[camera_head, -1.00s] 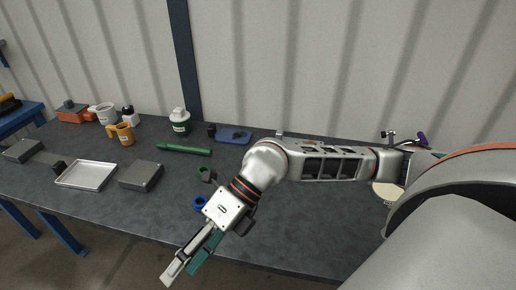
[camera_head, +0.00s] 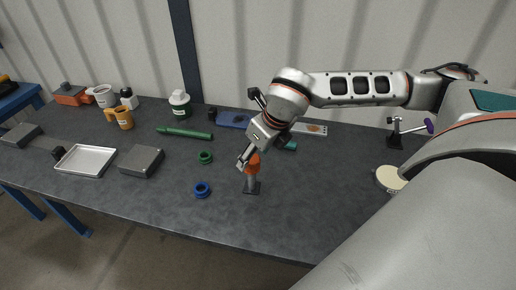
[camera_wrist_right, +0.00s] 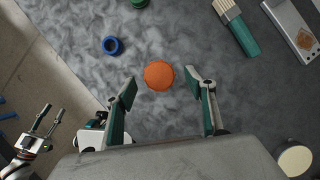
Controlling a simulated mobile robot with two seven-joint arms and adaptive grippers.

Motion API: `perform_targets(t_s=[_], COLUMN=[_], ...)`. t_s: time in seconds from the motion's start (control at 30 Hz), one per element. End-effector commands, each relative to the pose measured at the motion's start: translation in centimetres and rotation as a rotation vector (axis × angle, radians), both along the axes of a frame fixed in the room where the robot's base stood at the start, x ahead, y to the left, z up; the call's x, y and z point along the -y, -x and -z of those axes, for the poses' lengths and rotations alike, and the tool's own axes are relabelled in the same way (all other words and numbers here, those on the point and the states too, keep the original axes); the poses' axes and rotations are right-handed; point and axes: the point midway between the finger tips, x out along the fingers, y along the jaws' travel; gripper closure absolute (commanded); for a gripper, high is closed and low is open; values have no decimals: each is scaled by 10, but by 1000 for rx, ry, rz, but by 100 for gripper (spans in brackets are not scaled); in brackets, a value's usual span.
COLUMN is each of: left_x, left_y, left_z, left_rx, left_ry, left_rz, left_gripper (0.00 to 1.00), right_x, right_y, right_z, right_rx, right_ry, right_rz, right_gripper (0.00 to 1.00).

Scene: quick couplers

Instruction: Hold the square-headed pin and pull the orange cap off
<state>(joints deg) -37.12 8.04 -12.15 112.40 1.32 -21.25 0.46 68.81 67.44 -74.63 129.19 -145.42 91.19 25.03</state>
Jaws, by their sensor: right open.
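The orange cap (camera_head: 254,164) sits on top of an upright grey pin (camera_head: 252,180) with a dark square piece at its foot on the bench. My right gripper (camera_head: 246,157) is at the cap, seen from the side. In the right wrist view the cap (camera_wrist_right: 159,75) is a round orange top, lying between and slightly beyond the two fingertips of the right gripper (camera_wrist_right: 161,88). The fingers are apart, with gaps on both sides of the cap. The cap hides the pin there. My left gripper (camera_wrist_right: 44,122) shows small at the lower left of that view, its fingers apart.
A blue ring (camera_head: 202,190) and a green ring (camera_head: 205,157) lie left of the pin. A grey box (camera_head: 141,162), a metal tray (camera_head: 86,161) and a green tube (camera_head: 184,133) lie farther left. A round pale disc (camera_head: 390,178) lies right. The bench front is clear.

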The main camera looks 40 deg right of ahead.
Motion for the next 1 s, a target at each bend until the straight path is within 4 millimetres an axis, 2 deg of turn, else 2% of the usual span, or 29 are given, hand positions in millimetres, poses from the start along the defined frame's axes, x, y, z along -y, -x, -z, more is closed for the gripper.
perform_targets(t_s=[0.1,0.23,0.6,0.67,0.77,1.0], left_x=[0,1,0,0,0,3], left_y=[-2,-3,-3,-3,-3,-7], left_z=[-3,-5,-3,-3,-2,-3], left_rx=[6,12,9,9,8,13], left_ry=[1,0,-1,-1,-1,2], left_rz=[0,0,0,0,0,3], left_gripper=[60,60,60,60,60,63], right_x=[-1,-2,-3,-3,-2,-2], right_y=[-6,-10,-12,-12,-12,-12], right_z=[16,26,31,31,30,30], right_rx=[-2,-2,0,0,-1,-1], right_ry=[0,-1,-1,-1,-1,-1], right_rz=[1,0,0,0,0,0], right_gripper=[45,45,45,58,84,86])
